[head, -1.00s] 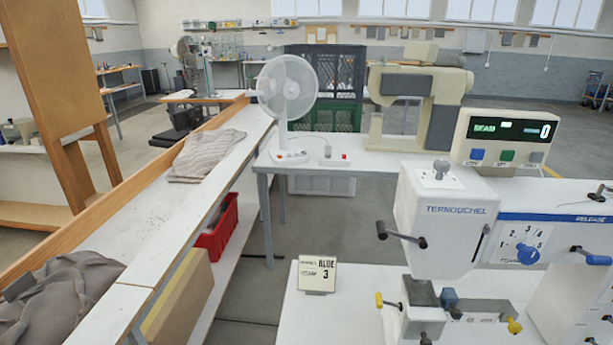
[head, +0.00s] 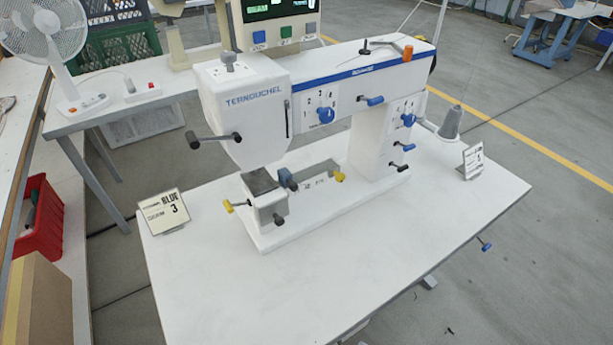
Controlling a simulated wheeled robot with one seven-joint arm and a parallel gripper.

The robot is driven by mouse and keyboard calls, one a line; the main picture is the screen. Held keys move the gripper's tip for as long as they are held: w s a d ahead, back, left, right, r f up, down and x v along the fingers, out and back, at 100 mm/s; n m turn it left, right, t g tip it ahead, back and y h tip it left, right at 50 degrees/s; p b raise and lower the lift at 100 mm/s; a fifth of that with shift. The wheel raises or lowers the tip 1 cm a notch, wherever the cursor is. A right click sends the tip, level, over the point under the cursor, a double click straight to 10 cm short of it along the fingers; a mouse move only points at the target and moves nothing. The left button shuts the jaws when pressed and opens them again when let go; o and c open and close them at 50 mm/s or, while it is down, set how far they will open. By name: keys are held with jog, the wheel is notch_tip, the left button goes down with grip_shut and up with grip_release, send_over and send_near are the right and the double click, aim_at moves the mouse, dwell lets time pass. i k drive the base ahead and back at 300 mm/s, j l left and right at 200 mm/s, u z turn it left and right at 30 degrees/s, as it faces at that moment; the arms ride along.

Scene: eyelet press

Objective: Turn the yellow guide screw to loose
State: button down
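The white eyelet press (head: 318,92), marked TERNOUCHEL, stands on a white table (head: 330,285). Two yellow parts show low on it. A yellow-tipped lever (head: 229,206) sticks out left of the small block under the press head. A yellow knob (head: 339,177) sits on the right side of the low bed, near the column. I cannot tell which is the guide screw, nor read any loose or tight marking. My gripper is not in view.
A card reading BLUE 3 (head: 165,211) stands at the table's left; another card (head: 472,160) and a thread cone (head: 452,124) stand at the right. Black levers and blue knobs stick out from the press. The table's front is clear. A fan (head: 45,30) stands behind left.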

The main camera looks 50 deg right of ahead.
aim_at(340, 178)
jog(key=j+z, duration=0.8)
jog(key=k+j+z, duration=0.1)
jog(key=j+z, duration=0.15)
jog(key=z, duration=0.15)
